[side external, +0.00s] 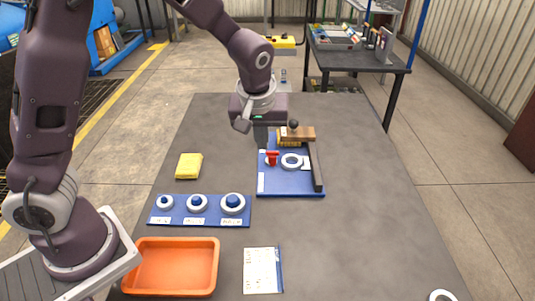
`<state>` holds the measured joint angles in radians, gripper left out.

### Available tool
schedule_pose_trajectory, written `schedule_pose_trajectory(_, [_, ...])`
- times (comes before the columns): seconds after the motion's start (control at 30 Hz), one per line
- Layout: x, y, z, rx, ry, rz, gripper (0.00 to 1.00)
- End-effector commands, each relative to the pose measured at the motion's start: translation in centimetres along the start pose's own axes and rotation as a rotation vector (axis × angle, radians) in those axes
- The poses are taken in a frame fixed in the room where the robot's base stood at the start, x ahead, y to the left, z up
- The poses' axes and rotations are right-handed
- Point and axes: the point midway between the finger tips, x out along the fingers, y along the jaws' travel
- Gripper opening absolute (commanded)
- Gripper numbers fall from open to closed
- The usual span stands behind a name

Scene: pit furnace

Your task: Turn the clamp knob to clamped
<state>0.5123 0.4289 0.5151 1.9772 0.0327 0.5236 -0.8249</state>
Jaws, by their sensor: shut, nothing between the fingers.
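A blue board (290,188) lies on the grey table. A small red handle (272,157) stands on its left half and looks like the clamp knob; its setting is too small to read. A white ring (291,161) sits just right of it. A wooden block with a dark ball (305,132) is at the board's back edge, and a dark bar runs along the right side. My gripper (263,146) points down, shut and empty, just behind and left of the red handle. I cannot tell whether it touches the handle.
A yellow block (189,166) lies left of the board. A blue strip (181,216) holds several white rings with blue pegs. An orange tray (171,266) and a paper sheet (261,271) lie in front. The table's right side (370,190) is mostly clear.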

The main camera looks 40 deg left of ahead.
Motion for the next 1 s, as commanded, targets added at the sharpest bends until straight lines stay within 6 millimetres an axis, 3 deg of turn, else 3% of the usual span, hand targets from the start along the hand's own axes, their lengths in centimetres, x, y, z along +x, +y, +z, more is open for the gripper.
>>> schedule_pose_trajectory(0.03, [1.3, 0.4, -0.1, -0.009, 0.017, -0.023, 0.00])
schedule_pose_trajectory(0.27, [4.2, 0.8, -0.5, -0.033, 0.041, -0.044, 0.00])
schedule_pose_trajectory(0.67, [12.8, 0.3, -0.8, -0.032, 0.038, -0.043, 0.00])
schedule_pose_trajectory(0.8, [13.4, 0.3, -3.1, -0.034, 0.041, -0.040, 0.00])
schedule_pose_trajectory(1.0, [13.8, 0.3, -4.5, -0.030, 0.040, -0.041, 0.00])
